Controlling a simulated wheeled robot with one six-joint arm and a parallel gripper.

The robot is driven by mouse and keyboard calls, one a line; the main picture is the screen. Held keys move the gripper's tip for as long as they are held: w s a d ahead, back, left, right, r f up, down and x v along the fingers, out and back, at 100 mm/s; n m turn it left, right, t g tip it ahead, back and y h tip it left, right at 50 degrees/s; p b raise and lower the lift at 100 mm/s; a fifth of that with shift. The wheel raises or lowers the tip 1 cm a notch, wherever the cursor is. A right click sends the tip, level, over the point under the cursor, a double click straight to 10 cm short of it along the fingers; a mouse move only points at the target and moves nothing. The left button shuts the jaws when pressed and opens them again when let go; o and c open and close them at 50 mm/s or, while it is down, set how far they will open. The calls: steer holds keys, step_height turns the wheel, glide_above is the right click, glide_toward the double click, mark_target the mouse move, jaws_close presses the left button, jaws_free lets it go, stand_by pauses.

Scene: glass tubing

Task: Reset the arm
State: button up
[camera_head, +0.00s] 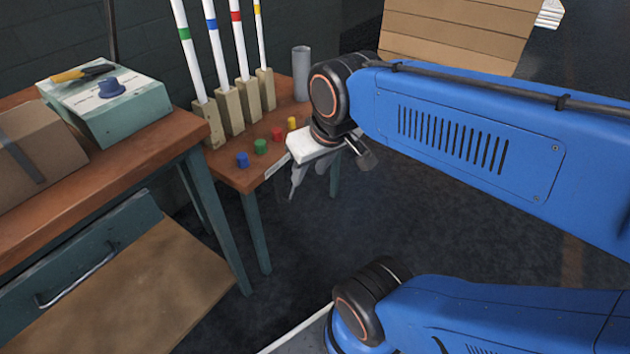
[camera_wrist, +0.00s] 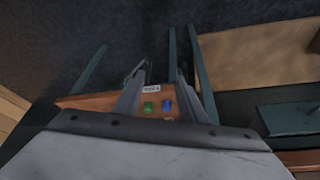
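My gripper (camera_head: 315,178) hangs in front of the small wooden table (camera_head: 226,172), its fingers pointing down. It also shows in the wrist view (camera_wrist: 160,80), with its two fingers spread apart and nothing between them. My blue arm reaches in from the right, bent at the wrist. On the small table stand a blue stopper (camera_head: 242,159), a green stopper (camera_head: 260,146), a red stopper (camera_head: 277,134) and a yellow stopper (camera_head: 292,123). The green stopper (camera_wrist: 149,107) and blue stopper (camera_wrist: 167,105) show beyond the fingers in the wrist view.
Several banded white tubes (camera_head: 219,60) stand in wooden blocks behind the stoppers, beside a grey cylinder (camera_head: 301,74). A workbench (camera_head: 120,165) at left holds a green box (camera_head: 120,112) and a cardboard box (camera_head: 35,160). Its drawer (camera_head: 80,265) is below. Dark floor lies open under my arm.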

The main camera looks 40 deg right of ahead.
steer(key=s, duration=0.1)
steer(key=s+f, duration=0.1)
steer(key=shift+s+a, duration=0.3)
steer(key=shift+s, duration=0.05)
